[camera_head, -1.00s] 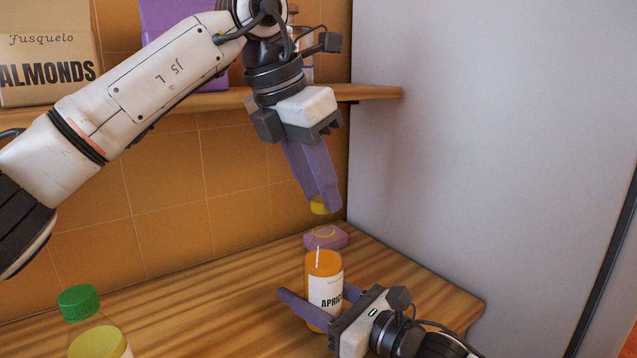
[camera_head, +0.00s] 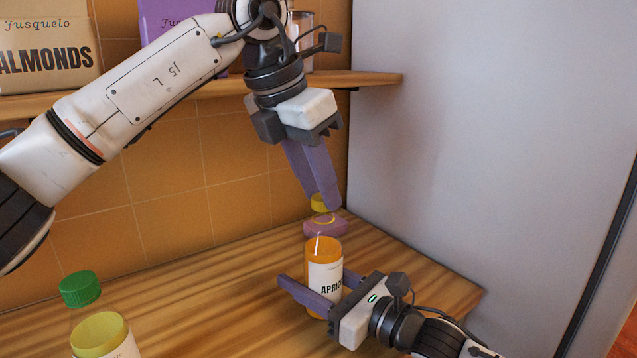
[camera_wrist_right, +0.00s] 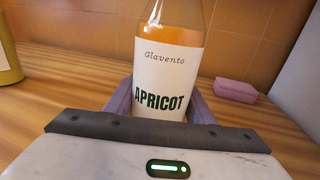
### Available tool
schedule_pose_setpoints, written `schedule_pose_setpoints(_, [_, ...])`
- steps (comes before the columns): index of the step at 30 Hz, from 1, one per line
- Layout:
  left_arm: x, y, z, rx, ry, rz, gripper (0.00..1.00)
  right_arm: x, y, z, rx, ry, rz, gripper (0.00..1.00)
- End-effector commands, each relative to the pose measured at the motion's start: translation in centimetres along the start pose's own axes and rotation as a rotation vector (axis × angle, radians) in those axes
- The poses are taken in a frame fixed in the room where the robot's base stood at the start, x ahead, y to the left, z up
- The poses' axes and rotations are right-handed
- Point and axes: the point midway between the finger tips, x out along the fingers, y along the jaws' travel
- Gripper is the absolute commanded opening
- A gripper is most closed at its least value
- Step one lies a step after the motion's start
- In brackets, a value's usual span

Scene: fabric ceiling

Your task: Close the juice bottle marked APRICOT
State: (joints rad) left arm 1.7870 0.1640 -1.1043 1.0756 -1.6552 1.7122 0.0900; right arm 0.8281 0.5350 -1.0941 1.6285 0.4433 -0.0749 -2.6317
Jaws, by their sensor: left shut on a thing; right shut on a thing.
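The APRICOT bottle (camera_head: 323,280) stands upright on the wooden counter, with orange juice and a white label. In the right wrist view the bottle (camera_wrist_right: 168,70) fills the middle, its top cut off. My right gripper (camera_head: 310,300) is shut around its lower part. My left gripper (camera_head: 327,203) points down from above, shut on a yellow cap (camera_head: 319,202). The cap appears above the bottle and apart from it. A faint yellow ring shows against the pink block between them; it may be the bottle's clear mouth.
The pink block (camera_head: 322,228) lies behind the bottle. A second bottle (camera_head: 100,335) with a green cap (camera_head: 80,289) stands at the front left. A shelf (camera_head: 370,79) with an ALMONDS package (camera_head: 45,50) runs above.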

Motion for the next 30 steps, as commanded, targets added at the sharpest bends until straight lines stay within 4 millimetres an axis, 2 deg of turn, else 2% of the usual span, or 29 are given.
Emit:
schedule_pose_setpoints(23, [1.1,0.0,-0.4,0.0,0.0,0.001,0.06,0.0,0.0,0.0,0.001,0.0,0.001,0.09])
schedule_pose_setpoints(24, [1.1,0.0,-0.4,0.0,0.0,0.001,0.06,0.0,0.0,0.0,0.001,0.0,0.001,0.0])
schedule_pose_setpoints(30, [1.1,0.2,-0.4,0.092,0.005,-0.041,0.06,0.0,0.0,0.0,0.001,0.0,0.001,0.0])
